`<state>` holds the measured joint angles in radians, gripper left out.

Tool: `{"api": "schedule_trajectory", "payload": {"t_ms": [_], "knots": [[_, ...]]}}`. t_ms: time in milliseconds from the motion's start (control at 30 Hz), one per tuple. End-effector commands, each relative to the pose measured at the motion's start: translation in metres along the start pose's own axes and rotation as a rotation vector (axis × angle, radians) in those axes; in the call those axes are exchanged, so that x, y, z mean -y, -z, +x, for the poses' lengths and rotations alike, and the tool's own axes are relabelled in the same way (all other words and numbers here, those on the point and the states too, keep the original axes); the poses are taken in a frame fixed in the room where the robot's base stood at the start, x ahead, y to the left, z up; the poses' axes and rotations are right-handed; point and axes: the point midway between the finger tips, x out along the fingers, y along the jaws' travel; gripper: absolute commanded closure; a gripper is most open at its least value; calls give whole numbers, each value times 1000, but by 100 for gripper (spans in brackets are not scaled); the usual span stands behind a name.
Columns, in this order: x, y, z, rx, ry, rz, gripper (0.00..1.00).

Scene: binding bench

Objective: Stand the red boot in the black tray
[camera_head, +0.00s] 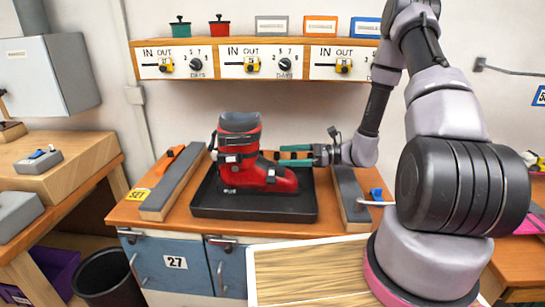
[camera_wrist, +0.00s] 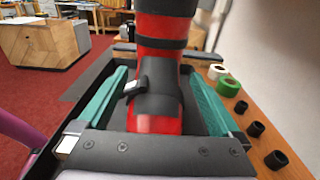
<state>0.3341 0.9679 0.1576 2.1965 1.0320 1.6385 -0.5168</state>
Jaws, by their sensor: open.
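The red boot (camera_head: 267,178) stands upright in the black tray (camera_head: 255,213), its black cuff up and its toe pointing right. Its sole appears to rest on the tray floor. My gripper (camera_head: 281,156) comes in from the right at the toe end, above the toe. In the wrist view, the two teal fingers of my gripper (camera_wrist: 158,73) are open, one on each side of the boot (camera_wrist: 158,105), with gaps between them and it. The far side of the boot is hidden.
Grey-topped wooden bars (camera_head: 176,182) flank the tray. A shelf (camera_head: 250,62) with dials runs above the bench. The wrist view shows a green tape roll (camera_wrist: 228,87) and several black rings (camera_wrist: 276,160) at the right. A bin (camera_head: 108,278) stands below left.

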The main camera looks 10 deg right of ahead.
Motion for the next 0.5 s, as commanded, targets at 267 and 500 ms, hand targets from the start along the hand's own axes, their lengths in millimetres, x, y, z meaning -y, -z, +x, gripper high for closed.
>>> {"api": "schedule_trajectory", "payload": {"t_ms": [267, 500], "knots": [[1, 0, -45, 0, 2, -1, 0], [-1, -3, -52, -5, -8, -8, 0]]}}
